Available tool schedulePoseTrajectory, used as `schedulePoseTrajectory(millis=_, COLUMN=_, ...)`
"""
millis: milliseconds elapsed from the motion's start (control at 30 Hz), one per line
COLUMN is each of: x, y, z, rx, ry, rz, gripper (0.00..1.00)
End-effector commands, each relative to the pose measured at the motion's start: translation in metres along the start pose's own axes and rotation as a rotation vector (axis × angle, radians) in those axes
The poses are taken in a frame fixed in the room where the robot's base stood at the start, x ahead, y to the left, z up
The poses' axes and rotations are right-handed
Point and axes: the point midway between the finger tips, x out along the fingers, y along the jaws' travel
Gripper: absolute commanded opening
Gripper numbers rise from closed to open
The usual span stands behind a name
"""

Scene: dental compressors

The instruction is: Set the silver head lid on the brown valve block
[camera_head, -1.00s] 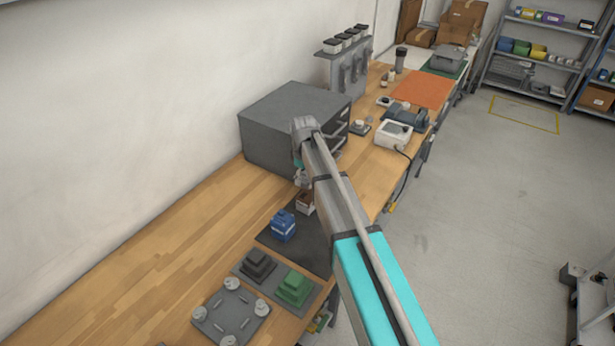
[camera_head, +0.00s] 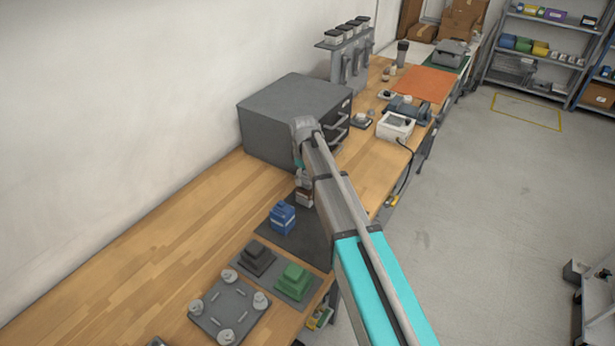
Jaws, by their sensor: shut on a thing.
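The brown valve block (camera_head: 305,199) stands on the dark mat, partly hidden by my arm. My gripper (camera_head: 303,183) points down just above it and is small in the view. It is shut on a small pale grey piece, which looks like the silver head lid; its outline is mostly hidden by the fingers and arm. I cannot tell whether the lid touches the block.
A blue block (camera_head: 283,218) stands left of the brown block on the dark mat (camera_head: 298,244). A grey cabinet (camera_head: 275,125) rises behind. Black (camera_head: 257,258) and green (camera_head: 292,281) stepped blocks and a pegged plate (camera_head: 225,312) are nearer. Bare wood lies left.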

Motion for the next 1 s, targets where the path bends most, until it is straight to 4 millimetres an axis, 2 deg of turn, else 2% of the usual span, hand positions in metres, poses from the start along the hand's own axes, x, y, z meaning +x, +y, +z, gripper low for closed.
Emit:
schedulePoseTrajectory(millis=33, x=0.0072, y=0.0001, z=0.0001, rx=0.000, ry=0.000, rz=0.000, gripper=0.25)
schedulePoseTrajectory(millis=167, x=0.0147, y=0.0002, z=0.0002, rx=0.000, ry=0.000, rz=0.000, gripper=0.25)
schedulePoseTrajectory(millis=367, x=0.0106, y=0.0004, z=0.0004, rx=0.001, ry=0.000, rz=0.000, gripper=0.25)
schedulePoseTrajectory(millis=1000, x=0.0158, y=0.0021, z=0.0002, rx=0.001, ry=0.000, rz=0.000, gripper=0.25)
